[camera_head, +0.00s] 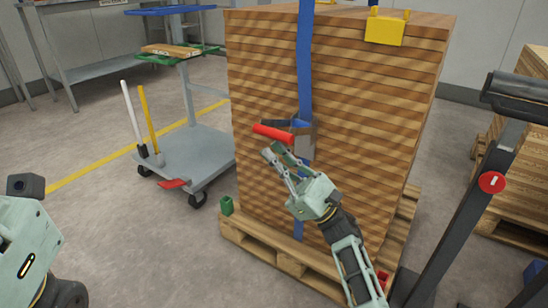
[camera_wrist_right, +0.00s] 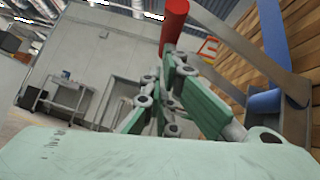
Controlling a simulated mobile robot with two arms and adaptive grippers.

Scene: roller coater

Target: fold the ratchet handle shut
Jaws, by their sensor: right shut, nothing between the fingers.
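The ratchet sits on a blue strap (camera_head: 304,62) on the front of the board stack (camera_head: 262,75). Its red handle grip (camera_head: 273,133) sticks out from the stack on metal arms. In the right wrist view the red grip (camera_wrist_right: 174,22) is at the top, with the metal arms (camera_wrist_right: 235,45) running right to the ratchet body (camera_wrist_right: 292,122). My right gripper (camera_head: 273,152) is shut and empty, with its fingertips just below the red grip. I cannot tell whether they touch it. My left arm shows at the lower left; its gripper is out of view.
The stack rests on a wooden pallet (camera_head: 268,250) with a yellow corner piece (camera_head: 386,28) on top. A grey cart (camera_head: 190,150) with tools stands to the left. A dark post with a red button (camera_head: 491,182) stands at the right. Floor at the left front is free.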

